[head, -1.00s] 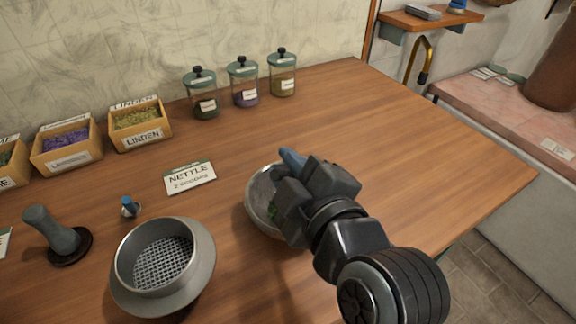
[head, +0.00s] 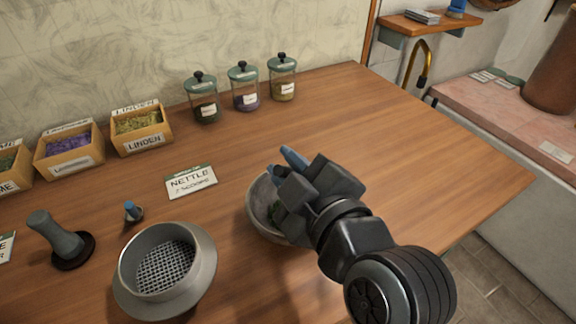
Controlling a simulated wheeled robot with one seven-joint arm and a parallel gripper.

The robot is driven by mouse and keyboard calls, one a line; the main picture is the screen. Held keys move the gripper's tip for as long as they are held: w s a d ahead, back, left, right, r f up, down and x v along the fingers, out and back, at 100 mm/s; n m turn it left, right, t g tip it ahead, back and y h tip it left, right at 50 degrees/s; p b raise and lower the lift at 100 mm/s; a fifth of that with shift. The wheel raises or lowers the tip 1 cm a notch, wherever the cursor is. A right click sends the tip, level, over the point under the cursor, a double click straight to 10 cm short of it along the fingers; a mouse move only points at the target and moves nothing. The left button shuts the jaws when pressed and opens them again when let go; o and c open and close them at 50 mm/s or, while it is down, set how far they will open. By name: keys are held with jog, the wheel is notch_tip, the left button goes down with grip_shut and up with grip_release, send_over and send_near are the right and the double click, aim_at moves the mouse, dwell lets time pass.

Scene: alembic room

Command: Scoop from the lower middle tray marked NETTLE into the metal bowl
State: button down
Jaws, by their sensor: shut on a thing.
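My gripper (head: 290,188) is over the metal bowl (head: 257,208) and covers its right side. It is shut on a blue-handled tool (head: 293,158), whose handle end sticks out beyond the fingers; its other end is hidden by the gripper. Dark green bits (head: 274,212) show in the bowl area; I cannot tell whether they lie in the bowl or on the tool. A card marked NETTLE (head: 191,182) lies on the table left of the bowl. The tray marked NETTLE is not in view.
A wide sieve (head: 205,275), a pestle-like tool (head: 60,238) and a small blue-topped piece (head: 132,211) stand to the left. Trays of lavender (head: 70,162) and linden (head: 145,142) and lidded jars (head: 243,87) line the back. The table's right side (head: 430,150) is clear.

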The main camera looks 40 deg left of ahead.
jog(key=m+y, duration=0.1)
jog(key=m, duration=0.2)
jog(key=r+m, duration=0.1)
jog(key=m, duration=0.2)
jog(key=m+y, duration=0.1)
jog(key=m, duration=0.2)
jog(key=shift+r+m+g+y, duration=0.3)
jog(key=shift+r+g, duration=0.05)
jog(key=shift+g, duration=0.05)
jog(key=shift+d, duration=0.1)
